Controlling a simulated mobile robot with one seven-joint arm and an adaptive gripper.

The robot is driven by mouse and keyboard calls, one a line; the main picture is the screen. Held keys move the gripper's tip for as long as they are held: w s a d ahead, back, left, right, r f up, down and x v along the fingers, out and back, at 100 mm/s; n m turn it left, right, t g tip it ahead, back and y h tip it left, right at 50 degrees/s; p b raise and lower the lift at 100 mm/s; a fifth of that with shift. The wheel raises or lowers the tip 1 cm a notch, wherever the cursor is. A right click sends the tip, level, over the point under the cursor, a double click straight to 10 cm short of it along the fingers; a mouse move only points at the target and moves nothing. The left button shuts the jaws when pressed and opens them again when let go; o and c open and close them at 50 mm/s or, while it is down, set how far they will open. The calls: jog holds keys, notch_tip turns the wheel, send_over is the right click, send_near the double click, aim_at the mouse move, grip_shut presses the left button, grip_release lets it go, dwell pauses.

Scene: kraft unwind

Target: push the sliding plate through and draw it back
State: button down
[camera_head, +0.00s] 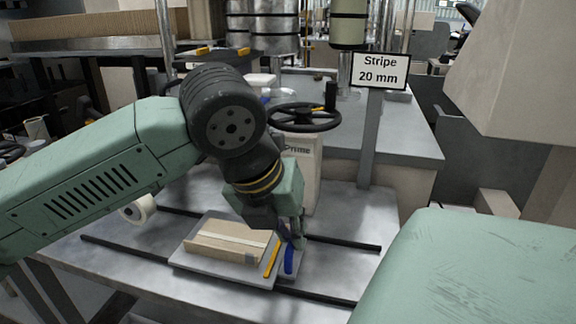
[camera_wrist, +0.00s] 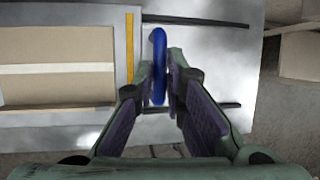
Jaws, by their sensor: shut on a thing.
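The grey sliding plate (camera_head: 225,271) lies across two dark rails on the metal table. It carries a flat brown carton (camera_head: 222,247) with a pale stripe along it. A yellow strip (camera_head: 272,259) and an upright blue handle (camera_head: 289,262) are at the plate's right end. My gripper (camera_head: 291,238) reaches down to the handle from above. In the wrist view the blue handle (camera_wrist: 159,60) stands between my fingers, which are closed on it, and the plate (camera_wrist: 60,118) with the carton (camera_wrist: 55,50) is on the left. My gripper hides the handle's top in the head view.
The front rail (camera_head: 320,297) and back rail (camera_head: 345,244) run on to the right of the plate, with bare table around them. A machine (camera_head: 305,165) with a black handwheel (camera_head: 302,117) stands behind. A sign (camera_head: 380,70) reads "Stripe 20 mm". A tape roll (camera_head: 138,210) is at left.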

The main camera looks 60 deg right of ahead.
jog(key=shift+s, duration=0.25)
jog(key=c, duration=1.7)
grip_release()
jog(key=shift+s+d, duration=0.1)
jog(key=shift+o, duration=0.2)
jog(key=shift+r, duration=0.1)
jog(key=shift+w+a+r, duration=0.2)
jog(key=shift+r, duration=0.1)
jog(key=v, duration=1.1)
